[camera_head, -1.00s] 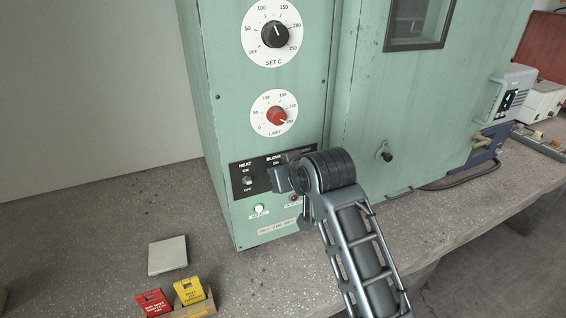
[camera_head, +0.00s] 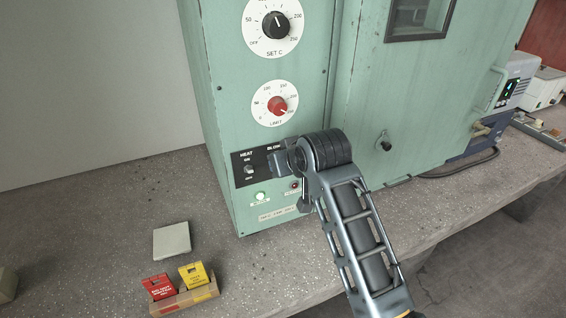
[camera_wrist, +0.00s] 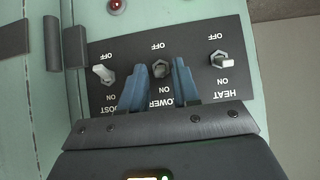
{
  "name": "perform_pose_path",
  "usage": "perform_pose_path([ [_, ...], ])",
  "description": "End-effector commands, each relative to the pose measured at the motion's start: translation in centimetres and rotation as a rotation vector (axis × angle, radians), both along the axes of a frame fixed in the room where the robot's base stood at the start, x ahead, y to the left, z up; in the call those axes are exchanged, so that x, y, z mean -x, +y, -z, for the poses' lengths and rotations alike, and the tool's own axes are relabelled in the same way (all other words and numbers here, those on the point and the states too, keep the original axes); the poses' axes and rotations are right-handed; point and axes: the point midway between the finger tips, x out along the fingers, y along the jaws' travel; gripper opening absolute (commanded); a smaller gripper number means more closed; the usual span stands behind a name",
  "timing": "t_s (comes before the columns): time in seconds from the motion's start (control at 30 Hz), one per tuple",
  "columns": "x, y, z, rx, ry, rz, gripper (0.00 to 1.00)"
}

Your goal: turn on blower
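The black switch panel (camera_head: 241,169) is low on the front of the green oven cabinet (camera_head: 225,120). The wrist view shows it upside down, with three toggle switches. The blower switch (camera_wrist: 160,69) is in the middle, its label partly covered by my fingers. My gripper (camera_wrist: 158,66) is open, with one blue finger on each side of the blower switch. Contact with the switch cannot be told, and its lever position is unclear. The heat switch (camera_wrist: 223,63) is to the right. In the head view my wrist hides the blower switch and the panel's right part.
A third toggle (camera_wrist: 103,73) is close left of my fingers in the wrist view. Dials are above. Red and yellow tags (camera_head: 194,273) stand on the bench at the front left.

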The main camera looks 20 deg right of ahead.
Motion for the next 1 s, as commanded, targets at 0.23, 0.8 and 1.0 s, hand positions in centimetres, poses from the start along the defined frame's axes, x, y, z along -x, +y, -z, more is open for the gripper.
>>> perform_pose_path([
  [0.23,0.0,0.0,0.0,0.000,0.001,0.000,0.39],
  [0.8,4.8,0.0,-4.1,0.000,-0.002,0.000,0.39],
  [1.0,5.9,0.0,-5.0,0.000,0.001,0.000,0.39],
])
